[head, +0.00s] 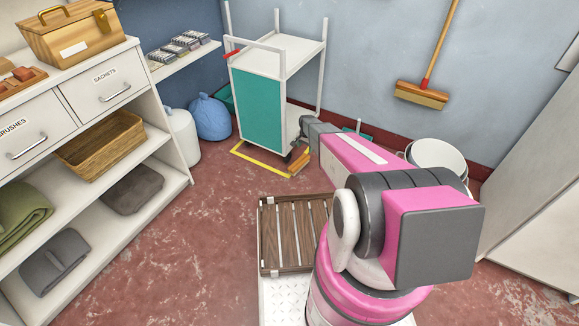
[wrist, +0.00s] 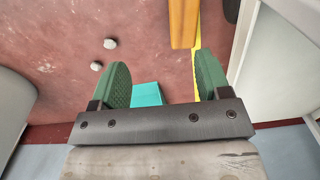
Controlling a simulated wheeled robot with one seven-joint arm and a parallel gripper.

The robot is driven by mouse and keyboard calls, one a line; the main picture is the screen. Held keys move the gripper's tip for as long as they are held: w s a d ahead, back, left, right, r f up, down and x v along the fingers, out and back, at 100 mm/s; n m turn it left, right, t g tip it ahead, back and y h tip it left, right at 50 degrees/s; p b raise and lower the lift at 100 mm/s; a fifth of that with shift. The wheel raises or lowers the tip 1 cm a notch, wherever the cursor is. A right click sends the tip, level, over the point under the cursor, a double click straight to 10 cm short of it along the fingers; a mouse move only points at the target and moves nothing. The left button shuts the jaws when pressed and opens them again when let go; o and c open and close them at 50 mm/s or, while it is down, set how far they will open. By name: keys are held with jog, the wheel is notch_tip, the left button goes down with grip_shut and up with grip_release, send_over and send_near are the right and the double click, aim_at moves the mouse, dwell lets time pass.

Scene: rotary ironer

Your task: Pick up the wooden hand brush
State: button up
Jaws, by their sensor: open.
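A wooden, orange-brown piece that looks like the hand brush (head: 300,162) lies on the red floor beside the trolley, near the yellow floor line. In the wrist view part of the brush (wrist: 183,22) shows at the top edge, beyond the fingertips and nearer the right finger; the rest is cut off. Its bristles cannot be made out. My gripper (wrist: 163,60) is open, with two green-padded fingers and nothing between them. In the head view my arm reaches toward the trolley corner, and its fingertips are hard to make out there.
The white trolley (head: 262,105) with a teal panel stands close to the brush. A white bucket (head: 438,155) is behind my arm. Two small pale lumps (wrist: 109,43) lie on the floor. A broom (head: 422,95) hangs on the wall. Shelves (head: 150,180) line the left; floor before them is clear.

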jog(key=m, duration=0.1)
send_over(299, 162)
notch_tip(299, 162, down, 6)
jog(key=f, duration=1)
jog(key=shift+w+f, duration=0.2)
jog(key=shift+f, duration=0.15)
jog(key=c, duration=0.8)
